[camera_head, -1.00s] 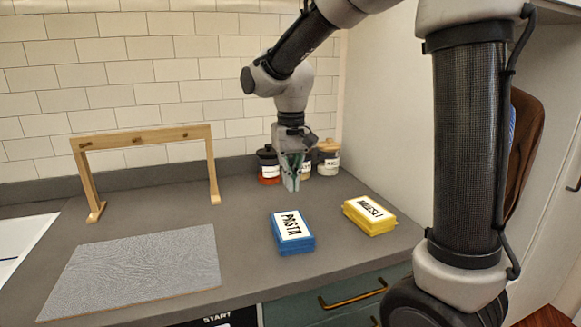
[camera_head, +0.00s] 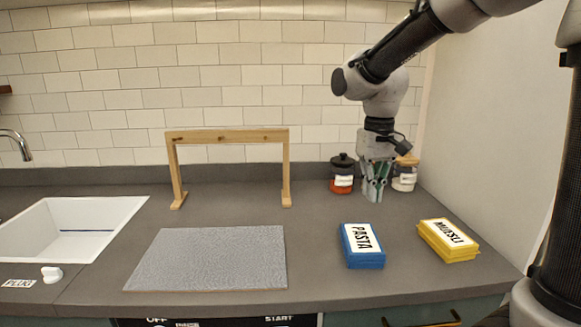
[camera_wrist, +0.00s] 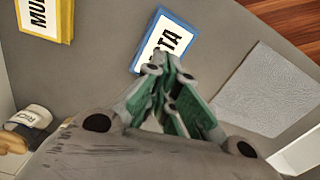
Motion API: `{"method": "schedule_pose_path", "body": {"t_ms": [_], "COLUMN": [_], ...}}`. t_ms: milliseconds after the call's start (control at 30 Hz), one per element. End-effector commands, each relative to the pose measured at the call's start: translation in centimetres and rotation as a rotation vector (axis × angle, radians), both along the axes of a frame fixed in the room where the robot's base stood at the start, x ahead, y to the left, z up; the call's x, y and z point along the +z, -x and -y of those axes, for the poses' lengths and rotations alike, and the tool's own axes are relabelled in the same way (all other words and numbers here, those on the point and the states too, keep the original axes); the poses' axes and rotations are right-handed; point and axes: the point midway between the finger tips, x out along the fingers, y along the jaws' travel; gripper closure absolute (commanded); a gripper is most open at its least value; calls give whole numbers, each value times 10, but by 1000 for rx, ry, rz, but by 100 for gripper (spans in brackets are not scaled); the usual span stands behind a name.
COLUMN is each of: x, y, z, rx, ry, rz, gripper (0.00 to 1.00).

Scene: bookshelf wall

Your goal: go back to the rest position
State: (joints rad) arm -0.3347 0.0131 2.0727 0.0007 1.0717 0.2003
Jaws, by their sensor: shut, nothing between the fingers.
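My gripper (camera_head: 374,194) points down above the counter in the head view, in front of the jars at the back right. It is shut and empty. In the wrist view its green-padded fingers (camera_wrist: 172,80) meet, with the blue pasta box (camera_wrist: 165,42) beyond them. In the head view the blue pasta box (camera_head: 362,246) lies on the counter in front of my gripper, apart from it. The yellow muesli box (camera_head: 447,241) lies to its right.
A red jar with a dark lid (camera_head: 342,176) and a jar with a wooden lid (camera_head: 404,176) stand behind my gripper. A wooden rack (camera_head: 228,136), a grey mat (camera_head: 210,258) and a white sink (camera_head: 85,228) are to the left. Bare counter lies between rack and boxes.

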Motion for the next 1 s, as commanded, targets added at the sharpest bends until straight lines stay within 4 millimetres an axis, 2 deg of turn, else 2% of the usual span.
{"method": "schedule_pose_path", "body": {"t_ms": [33,267,400,500,633,767,1000], "x": [2,12,16,18,26,35,35], "y": [16,91,142,168,186,190,190], "z": [9,64,97,112,125,131,132], "rx": [22,47,4,-48,-100,-129,-135], "ry": [-4,-26,-34,-35,-33,-31,-30], "rz": [13,115,212,279,351,393,391], "gripper": [100,100,100,100,100,100,100]}}
